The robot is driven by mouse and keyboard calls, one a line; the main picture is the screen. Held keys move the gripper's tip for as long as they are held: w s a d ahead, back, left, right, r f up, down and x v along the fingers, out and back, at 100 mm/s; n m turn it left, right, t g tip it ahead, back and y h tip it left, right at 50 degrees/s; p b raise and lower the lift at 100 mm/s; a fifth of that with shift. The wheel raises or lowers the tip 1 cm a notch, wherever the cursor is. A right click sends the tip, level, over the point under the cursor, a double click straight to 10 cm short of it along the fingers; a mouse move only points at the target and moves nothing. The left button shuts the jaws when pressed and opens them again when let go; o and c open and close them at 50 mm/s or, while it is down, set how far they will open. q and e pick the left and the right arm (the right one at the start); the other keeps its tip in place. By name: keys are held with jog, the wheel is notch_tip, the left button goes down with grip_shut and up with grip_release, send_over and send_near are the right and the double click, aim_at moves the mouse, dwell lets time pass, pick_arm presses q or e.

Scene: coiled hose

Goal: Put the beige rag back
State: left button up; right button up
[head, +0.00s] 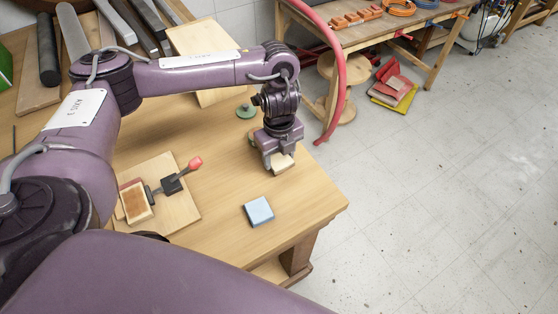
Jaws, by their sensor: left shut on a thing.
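My left gripper (281,153) points down over the right part of the wooden table. It is shut on a small beige folded piece, the beige rag (284,163), whose lower part shows below the fingers. I cannot tell whether the rag touches the tabletop or hangs just above it. The gripper hides its upper part. A light blue folded square (259,211) lies on the table, nearer the front edge and apart from the rag. My right gripper is not in view.
A green round piece (247,111) lies behind my left gripper. A board (184,215) with a red-tipped tool (173,184) and a wooden block (136,202) lies to the left. A red hose (340,80) hangs past the table's far right edge. The tabletop around the blue square is clear.

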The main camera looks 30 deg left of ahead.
aim_at(279, 158)
pick_arm(q)
jog(key=shift+f, duration=1.1)
jog(key=shift+f, duration=0.1)
jog(key=o, duration=0.9)
jog(key=shift+r, duration=0.55)
notch_tip(279, 158, up, 10)
jog(key=shift+f+p, duration=0.1)
jog(key=shift+p, duration=0.95)
jog(key=shift+r, duration=0.7)
